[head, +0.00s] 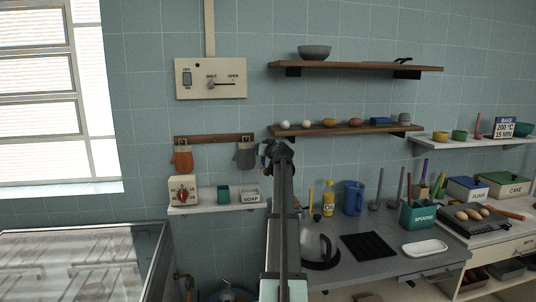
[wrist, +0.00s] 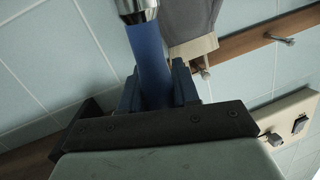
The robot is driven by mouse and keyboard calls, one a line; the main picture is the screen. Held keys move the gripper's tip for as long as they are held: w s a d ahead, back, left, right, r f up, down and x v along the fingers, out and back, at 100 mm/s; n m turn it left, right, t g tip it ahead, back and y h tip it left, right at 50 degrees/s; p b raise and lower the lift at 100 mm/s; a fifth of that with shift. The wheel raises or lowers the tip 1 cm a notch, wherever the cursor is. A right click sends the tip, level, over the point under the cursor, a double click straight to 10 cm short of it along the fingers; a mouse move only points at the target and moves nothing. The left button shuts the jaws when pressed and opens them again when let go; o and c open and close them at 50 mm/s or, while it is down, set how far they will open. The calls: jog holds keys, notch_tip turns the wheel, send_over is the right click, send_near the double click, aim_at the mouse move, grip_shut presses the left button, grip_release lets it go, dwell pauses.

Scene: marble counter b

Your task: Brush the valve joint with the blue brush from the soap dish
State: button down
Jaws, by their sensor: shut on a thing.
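My gripper (head: 277,152) is raised in front of the tiled wall, beside the grey mitt in the head view. In the wrist view my gripper (wrist: 155,92) is shut on the blue brush (wrist: 150,58), whose blue handle runs up to a shiny metal collar at the top edge. The bristles are out of that view. The soap dish (head: 250,196), marked SOAP, stands on a small white shelf below the gripper. Brass pipework (head: 184,279) shows low on the wall; I cannot tell whether the valve joint is part of it.
An orange mitt (head: 183,160) and the grey mitt (head: 245,156) hang from a wooden rail (wrist: 265,44). A switch panel (head: 211,79) and two wooden shelves (head: 350,66) are on the wall.

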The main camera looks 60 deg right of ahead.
jog(key=w+a+n+t+y, duration=0.2)
jog(key=w+a+n+y, duration=0.2)
jog(key=a+n+y, duration=0.35)
notch_tip(320, 180, down, 6)
jog(key=m+y, duration=0.1)
jog(key=y, duration=0.1)
jog(key=shift+m, duration=0.35)
jog(key=shift+a+f, duration=0.1)
jog(key=shift+f, duration=0.55)
dwell(1.9)
jog(key=shift+r, duration=0.1)
notch_tip(320, 180, up, 7)
dwell(1.0)
jog(key=shift+h, duration=0.25)
